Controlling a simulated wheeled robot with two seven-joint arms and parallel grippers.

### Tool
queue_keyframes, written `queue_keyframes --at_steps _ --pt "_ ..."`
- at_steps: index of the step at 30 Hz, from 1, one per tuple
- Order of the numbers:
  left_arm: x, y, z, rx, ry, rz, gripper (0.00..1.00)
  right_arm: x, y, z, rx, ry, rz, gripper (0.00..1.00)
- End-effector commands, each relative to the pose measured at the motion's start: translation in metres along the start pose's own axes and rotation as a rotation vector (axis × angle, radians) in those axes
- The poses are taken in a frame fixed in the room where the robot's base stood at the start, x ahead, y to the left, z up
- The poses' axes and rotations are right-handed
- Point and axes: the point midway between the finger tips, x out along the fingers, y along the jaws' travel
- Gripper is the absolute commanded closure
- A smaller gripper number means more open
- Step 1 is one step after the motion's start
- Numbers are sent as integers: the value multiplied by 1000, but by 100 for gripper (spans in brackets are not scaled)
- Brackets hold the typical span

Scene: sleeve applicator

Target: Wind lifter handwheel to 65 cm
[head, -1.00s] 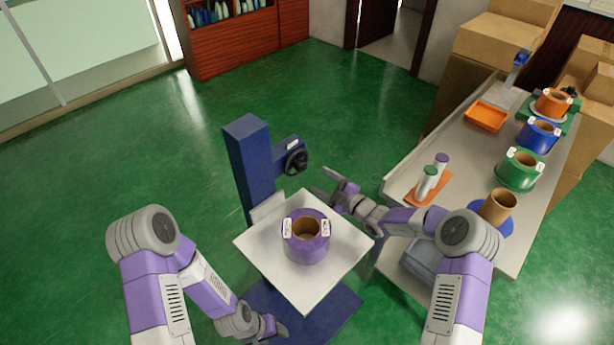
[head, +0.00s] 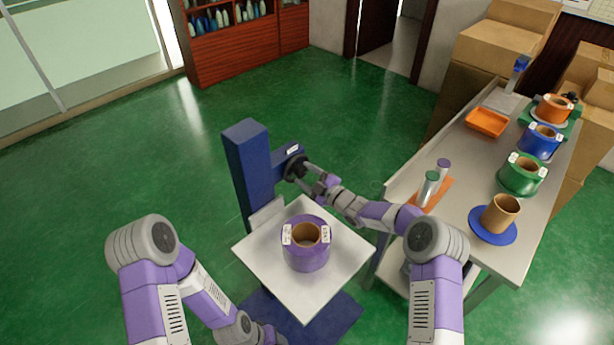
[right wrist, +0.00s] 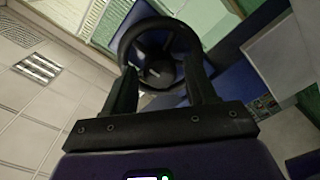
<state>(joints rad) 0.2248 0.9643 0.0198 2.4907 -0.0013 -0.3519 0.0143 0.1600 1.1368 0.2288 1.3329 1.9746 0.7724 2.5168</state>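The lifter has a blue column (head: 250,170) with a side arm (head: 288,150) that carries the black handwheel (head: 294,168). Its white platform (head: 315,300) bears a purple roll (head: 306,258) with a brown core. My right gripper (head: 313,178) is at the handwheel, its fingers pointing at it. In the right wrist view the handwheel (right wrist: 160,50) is seen face-on beyond and between the spread fingers, its rim close to both tips; I cannot tell whether they touch. My left gripper (head: 268,335) is low at the bottom edge, mostly cut off. No height reading is legible.
The bench (head: 455,160) on the right holds orange (head: 553,108), blue (head: 540,140) and green (head: 522,175) rolls, a brown core (head: 500,213) on a blue disc, an orange tray (head: 487,122) and two small bottles. Cardboard boxes (head: 505,45) stand behind. Green floor left of the column is clear.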

Motion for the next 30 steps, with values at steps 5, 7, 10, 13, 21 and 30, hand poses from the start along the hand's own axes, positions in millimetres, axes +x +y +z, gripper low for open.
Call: queue_keyframes --at_steps 5,7,10,13,21,30 --pt "0 0 0 0 0 0 40 0 0 0 0 0 0 72" --pt "0 0 0 0 0 0 40 0 0 0 0 0 0 83" --pt "0 0 0 0 0 0 40 0 0 0 -1 0 0 91" --pt "0 0 0 0 0 0 40 0 0 0 -7 0 0 91" --pt "-1 0 0 0 0 0 40 0 1 0 -101 0 1 91" --pt "-4 1 0 0 0 0 40 0 1 0 -320 0 2 91"
